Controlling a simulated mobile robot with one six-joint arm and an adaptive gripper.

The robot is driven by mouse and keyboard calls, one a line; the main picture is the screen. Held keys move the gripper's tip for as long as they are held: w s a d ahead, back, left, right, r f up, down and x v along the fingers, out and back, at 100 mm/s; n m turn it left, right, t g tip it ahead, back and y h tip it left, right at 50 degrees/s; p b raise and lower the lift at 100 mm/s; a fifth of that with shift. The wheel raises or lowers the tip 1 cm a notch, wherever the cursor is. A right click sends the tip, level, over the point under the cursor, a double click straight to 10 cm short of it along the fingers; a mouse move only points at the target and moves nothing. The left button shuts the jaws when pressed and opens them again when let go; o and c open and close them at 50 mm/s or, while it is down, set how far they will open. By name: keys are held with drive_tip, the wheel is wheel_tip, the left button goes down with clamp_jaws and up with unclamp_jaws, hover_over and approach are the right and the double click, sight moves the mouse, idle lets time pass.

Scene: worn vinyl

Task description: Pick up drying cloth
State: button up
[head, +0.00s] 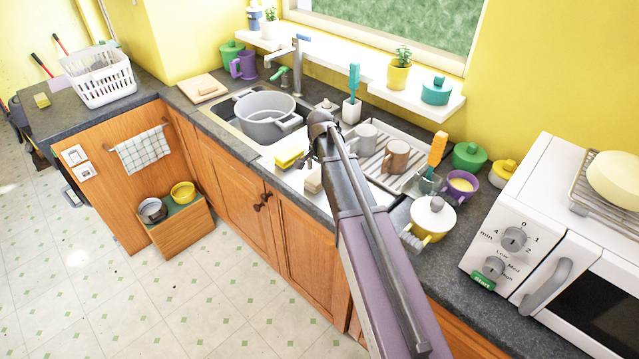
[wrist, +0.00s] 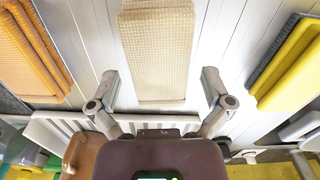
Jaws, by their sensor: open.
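A folded beige waffle-weave cloth (wrist: 157,50) lies on a white slatted surface, long side running away from me in the wrist view. My gripper (wrist: 160,82) is open, with one finger on either side of the cloth's near part and a visible gap on both sides. I cannot tell the height of the fingertips over the surface. In the head view a small beige piece (head: 314,181), probably this cloth, shows beside my arm at the counter's front. A checked cloth (head: 143,150) hangs on a cabinet rail at the left.
An orange folded item (wrist: 30,50) lies left of the beige cloth and a yellow one (wrist: 292,62) right of it. The head view shows a grey pot (head: 264,114) in the sink, mugs (head: 396,156) on a rack, a lidded pot (head: 432,218) and a microwave (head: 545,240).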

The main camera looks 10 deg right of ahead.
drive_tip(key=shift+f+b, duration=0.35)
drive_tip(key=shift+f, duration=0.25)
drive_tip(key=c, duration=0.9)
